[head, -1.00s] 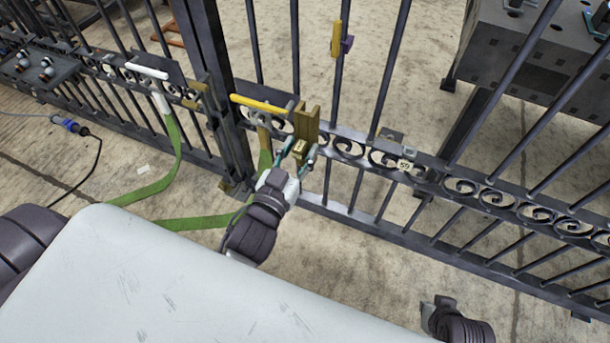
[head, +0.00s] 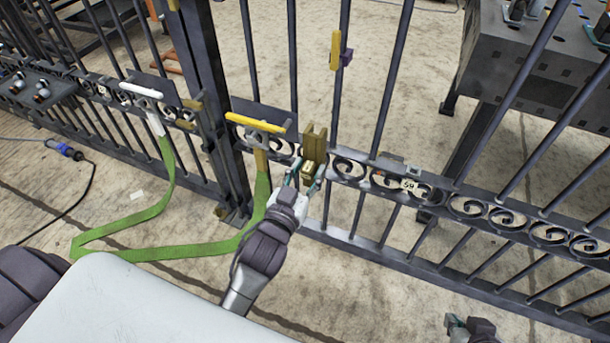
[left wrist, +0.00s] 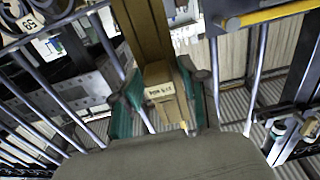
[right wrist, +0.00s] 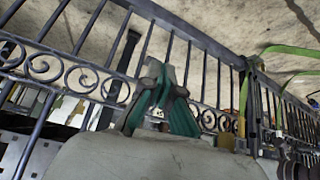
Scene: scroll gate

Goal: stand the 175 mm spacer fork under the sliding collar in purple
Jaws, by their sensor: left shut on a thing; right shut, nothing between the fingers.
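My left gripper (head: 304,174) is shut on a brass-coloured upright block, taken as the spacer fork (head: 313,150). In the head view the fork overlaps the gate's scroll rail; I cannot tell if it touches. In the left wrist view the fork (left wrist: 145,30) rises between the teal fingers (left wrist: 163,88), with a small labelled tab whose text is too small to read surely. A purple collar (head: 347,57) sits beside a yellow piece (head: 335,50) on a gate bar, above and right of the fork. My right gripper (head: 458,325) is shut and empty; it shows in the right wrist view (right wrist: 160,95).
The dark scroll gate (head: 480,208) crosses the view. A numbered tag (head: 408,184) is on the rail at right. A grey perforated table (head: 510,70) stands behind the gate.

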